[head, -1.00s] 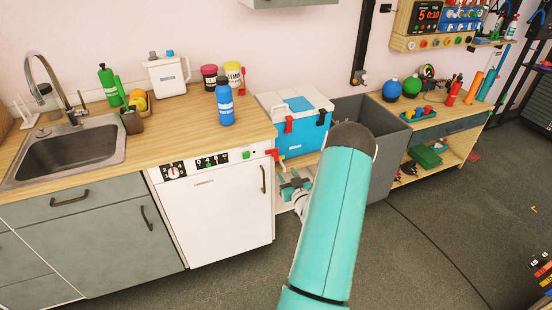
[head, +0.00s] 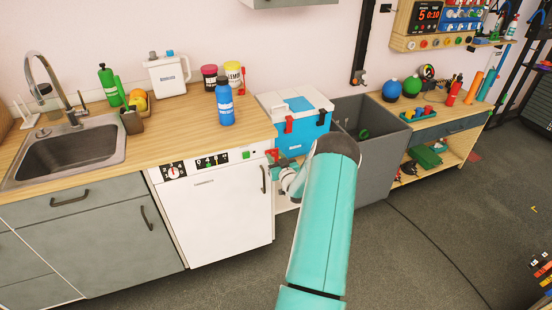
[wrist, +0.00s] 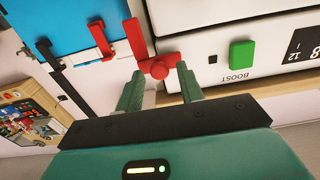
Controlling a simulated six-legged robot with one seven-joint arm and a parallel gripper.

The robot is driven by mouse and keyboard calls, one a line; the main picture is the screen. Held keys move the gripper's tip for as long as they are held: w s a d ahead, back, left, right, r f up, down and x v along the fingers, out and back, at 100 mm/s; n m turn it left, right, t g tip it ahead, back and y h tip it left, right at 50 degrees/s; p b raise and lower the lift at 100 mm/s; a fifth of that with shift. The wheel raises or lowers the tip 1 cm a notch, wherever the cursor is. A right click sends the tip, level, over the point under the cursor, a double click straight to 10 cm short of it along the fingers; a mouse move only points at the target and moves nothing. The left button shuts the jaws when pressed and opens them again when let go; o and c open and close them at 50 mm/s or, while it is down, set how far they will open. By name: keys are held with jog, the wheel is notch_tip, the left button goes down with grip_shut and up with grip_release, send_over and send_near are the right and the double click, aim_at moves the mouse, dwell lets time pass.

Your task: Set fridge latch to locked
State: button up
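A red latch (head: 272,154) sits at the upper right corner of the white fridge-like unit (head: 222,215). My gripper (wrist: 160,73) is open, with one green finger on each side of the knob. I cannot tell whether the fingers touch it. In the head view my gripper (head: 280,168) is small and partly hidden by my teal arm, just below the latch.
A blue cooler (head: 303,134) with a white lid and red catches stands right beside the unit. A grey bin (head: 375,163) is further right. A blue bottle (head: 225,105) stands on the wooden counter (head: 185,125) above the unit.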

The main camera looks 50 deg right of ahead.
grip_shut()
jog(key=shift+w+a, duration=0.5)
jog(key=shift+a, duration=0.3)
jog(key=shift+w+a, duration=0.45)
jog(key=shift+a, duration=0.3)
jog(key=shift+o, duration=1.1)
grip_release()
jog(key=shift+r, duration=0.1)
jog(key=shift+s, duration=0.15)
jog(key=v, duration=1.3)
jog(key=shift+s+a, duration=0.15)
jog(key=shift+s, duration=0.15)
